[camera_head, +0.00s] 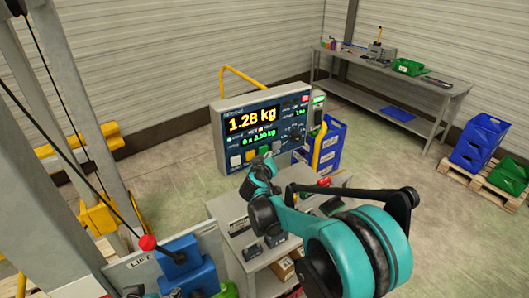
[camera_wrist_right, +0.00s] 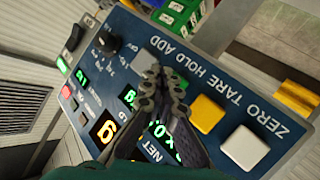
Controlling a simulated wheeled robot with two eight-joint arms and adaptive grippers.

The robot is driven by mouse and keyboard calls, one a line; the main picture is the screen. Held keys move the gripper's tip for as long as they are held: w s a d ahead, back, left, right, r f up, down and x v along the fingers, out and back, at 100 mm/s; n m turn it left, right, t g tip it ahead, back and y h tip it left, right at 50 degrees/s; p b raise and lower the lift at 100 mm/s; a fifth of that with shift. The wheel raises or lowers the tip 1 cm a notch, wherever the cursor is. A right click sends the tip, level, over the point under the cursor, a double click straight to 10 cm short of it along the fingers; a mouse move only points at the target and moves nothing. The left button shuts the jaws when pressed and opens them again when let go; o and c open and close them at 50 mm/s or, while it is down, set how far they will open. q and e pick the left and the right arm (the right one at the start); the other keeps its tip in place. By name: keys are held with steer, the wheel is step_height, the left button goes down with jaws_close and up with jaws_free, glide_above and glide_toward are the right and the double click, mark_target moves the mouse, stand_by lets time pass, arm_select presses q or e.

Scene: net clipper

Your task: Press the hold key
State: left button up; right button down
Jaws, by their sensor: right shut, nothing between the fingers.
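The weighing panel (camera_head: 287,103) is a dark blue console in a grey frame, with "1.28 kg" lit in yellow. It also fills the right wrist view (camera_wrist_right: 118,72), upside down. Its key row is labelled ZERO, TARE, HOLD, ADD. The zero key (camera_wrist_right: 245,148) is white and the tare key (camera_wrist_right: 208,113) is yellow. The hold key lies mostly behind my fingers, so contact cannot be seen. A grey key (camera_wrist_right: 147,62) shows at the ADD end. My right gripper (camera_wrist_right: 163,77) is shut and empty, its tips over the hold and add end. In the head view it (camera_head: 267,161) is at the panel's lower edge.
A grey bench (camera_head: 232,207) with small dark items stands below the panel. A yellow rail (camera_head: 319,142) and blue crates (camera_head: 331,142) are just right of it. A side table (camera_head: 376,96) stands at the back right. A lift box with a red knob (camera_head: 147,243) is at lower left.

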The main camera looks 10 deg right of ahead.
steer(key=s, duration=0.1)
steer(key=s+d, duration=0.1)
steer(key=s, duration=0.2)
steer(key=shift+s+d, duration=0.35)
stand_by(0.8)
